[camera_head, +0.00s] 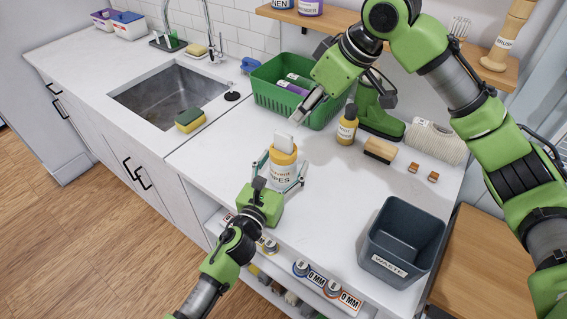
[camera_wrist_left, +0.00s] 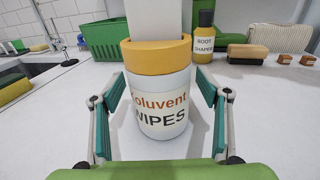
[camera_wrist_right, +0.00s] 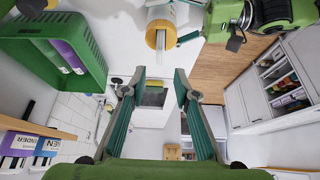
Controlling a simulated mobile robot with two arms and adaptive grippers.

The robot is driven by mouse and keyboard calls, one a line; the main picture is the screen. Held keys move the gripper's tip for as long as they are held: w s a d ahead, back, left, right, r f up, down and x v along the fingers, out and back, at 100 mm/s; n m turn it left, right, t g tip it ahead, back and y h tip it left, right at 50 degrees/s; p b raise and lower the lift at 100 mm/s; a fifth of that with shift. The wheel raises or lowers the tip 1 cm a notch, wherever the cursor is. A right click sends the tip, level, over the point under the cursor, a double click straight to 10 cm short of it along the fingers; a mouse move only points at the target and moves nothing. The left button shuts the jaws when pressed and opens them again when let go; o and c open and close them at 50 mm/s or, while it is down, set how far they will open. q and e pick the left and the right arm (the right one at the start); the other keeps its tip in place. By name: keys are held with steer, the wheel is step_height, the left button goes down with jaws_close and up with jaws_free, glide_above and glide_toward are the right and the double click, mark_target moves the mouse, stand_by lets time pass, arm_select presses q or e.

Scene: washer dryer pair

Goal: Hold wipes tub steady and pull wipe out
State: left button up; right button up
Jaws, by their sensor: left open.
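The wipes tub (camera_head: 283,172), white with an orange-yellow lid, stands upright on the white worktop. A white wipe (camera_head: 284,143) sticks up from its lid; it also shows in the left wrist view (camera_wrist_left: 157,20). My left gripper (camera_head: 286,172) is open, with one finger on each side of the tub; in the left wrist view small gaps show between fingers and tub. My right gripper (camera_head: 309,103) is in the air above and to the right of the wipe. Its fingers are apart and empty in the right wrist view (camera_wrist_right: 159,78), with the tub (camera_wrist_right: 160,15) beyond their tips.
A green basket (camera_head: 285,95) with bottles stands behind the tub. A yellow bottle (camera_head: 346,130), green boot (camera_head: 380,118) and brush (camera_head: 380,150) are to the right. A grey waste bin (camera_head: 402,240) stands at the front right. The sink (camera_head: 168,95) is to the left.

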mark_target(283, 133)
arm_select(q)
steer(key=c, duration=1.3)
arm_select(e)
steer(key=shift+o, duration=0.5)
steer(key=shift+w+a+r+n+g+h, duration=0.15)
steer(key=shift+w+a+g+h, duration=0.25)
steer(key=shift+a, duration=0.2)
steer(key=shift+w+a+r+n+g+h, duration=0.15)
steer(key=shift+w+a+g+h, duration=0.15)
steer(key=shift+w+a+h, duration=0.2)
steer(key=shift+g+h, duration=0.5)
steer(key=shift+h, duration=0.1)
steer(key=f, duration=0.3)
steer(key=w+a+f, duration=0.1)
steer(key=f, duration=0.3)
steer(key=a+f, duration=0.1)
steer(key=f, duration=0.2)
steer(key=shift+w+a+f, duration=0.25)
jaws_close()
